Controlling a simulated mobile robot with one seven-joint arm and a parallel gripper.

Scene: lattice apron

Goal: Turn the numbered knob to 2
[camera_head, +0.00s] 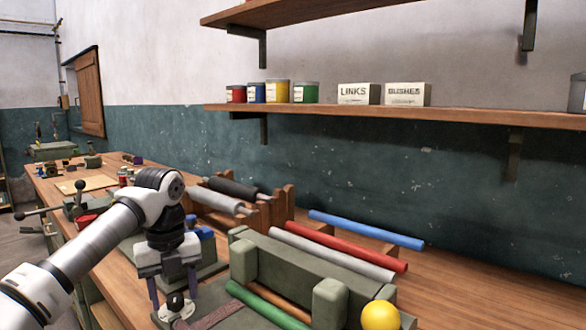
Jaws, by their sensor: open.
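My gripper (174,290) points straight down at the lower left of centre, with its two dark fingers apart. A small black knob (175,301) with a pale round base stands below and between the fingers, on the grey-green machine. The fingers are to either side of it, and I cannot tell whether they touch it. It looks like the numbered knob, but no numbers or pointer can be read from here. My arm comes in from the lower left and hides part of the bench.
A grey-green block fixture (300,271) and a yellow ball (380,316) stand to the right. Blue (366,230), red (345,246), grey (330,252) and green (266,305) rods lie nearby. Dark and grey rollers (215,198) sit in a wooden rack behind. A shelf (450,115) runs above.

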